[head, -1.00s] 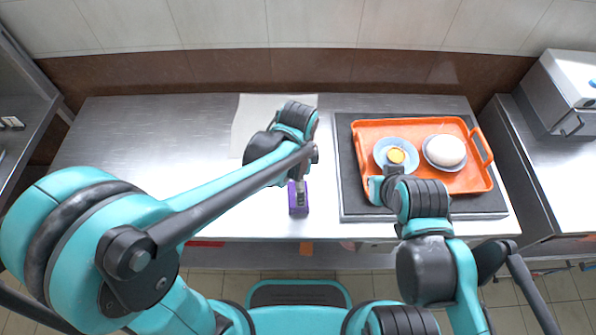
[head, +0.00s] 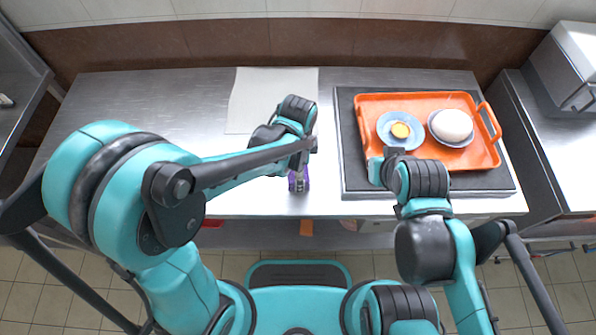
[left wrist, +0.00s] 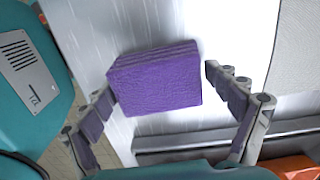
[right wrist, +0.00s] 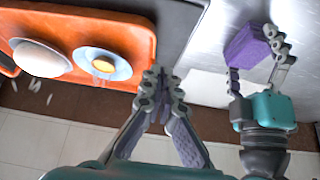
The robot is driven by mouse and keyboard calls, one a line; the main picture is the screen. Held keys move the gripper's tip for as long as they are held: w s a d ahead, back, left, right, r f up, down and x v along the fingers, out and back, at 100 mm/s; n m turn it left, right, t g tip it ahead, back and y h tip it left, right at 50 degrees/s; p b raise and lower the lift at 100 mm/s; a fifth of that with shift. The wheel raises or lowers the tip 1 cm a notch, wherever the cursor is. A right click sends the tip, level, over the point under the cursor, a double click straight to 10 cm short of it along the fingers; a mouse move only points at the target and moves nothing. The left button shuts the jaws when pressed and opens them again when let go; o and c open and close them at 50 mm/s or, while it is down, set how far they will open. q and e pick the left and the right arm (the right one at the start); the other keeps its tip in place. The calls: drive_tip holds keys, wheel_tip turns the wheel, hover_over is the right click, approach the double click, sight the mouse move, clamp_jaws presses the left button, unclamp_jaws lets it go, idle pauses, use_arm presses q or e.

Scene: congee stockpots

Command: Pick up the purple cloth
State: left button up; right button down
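The purple cloth (left wrist: 158,82) is a folded block on the steel table near its front edge. In the head view only a small part of the cloth (head: 297,182) shows beneath my left arm. My left gripper (left wrist: 170,95) is open, its fingers on either side of the cloth with a gap visible at the right finger. The right wrist view also shows the cloth (right wrist: 247,44) beside the left gripper's fingers (right wrist: 258,72). My right gripper (right wrist: 160,82) has its fingertips together with nothing between them, near the orange tray's front edge.
The orange tray (head: 472,158) lies on a dark mat (head: 352,183) at the right, holding a plate with a yellow item (head: 400,130) and a bowl with a white round item (head: 453,126). A pale sheet (head: 250,100) lies behind my left arm. The table's left side is clear.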

use_arm(q)
drive_tip(key=c, duration=0.5)
drive_tip(key=shift+r+p, duration=0.3)
drive_tip(key=shift+r, duration=0.2)
drive_tip(key=r, duration=0.1)
drive_tip(key=r+p, duration=0.2)
drive_tip(key=r, duration=0.1)
drive_tip(key=shift+s+d, duration=0.2)
drive_tip(key=shift+d, duration=0.15)
drive_tip(key=s+d+r+p, duration=0.1)
drive_tip(key=d+r, duration=0.1)
drive_tip(key=d, duration=0.1)
drive_tip(key=s+d+r+p, duration=0.1)
drive_tip(key=s+d+r, duration=0.1)
drive_tip(key=d, duration=0.1)
drive_tip(key=s+d+r+p, duration=0.1)
drive_tip(key=s+d+r, duration=0.1)
drive_tip(key=d, duration=0.1)
drive_tip(key=shift+s+d+p, duration=0.15)
drive_tip(key=shift+s+p, duration=0.1)
drive_tip(key=shift+p, duration=0.15)
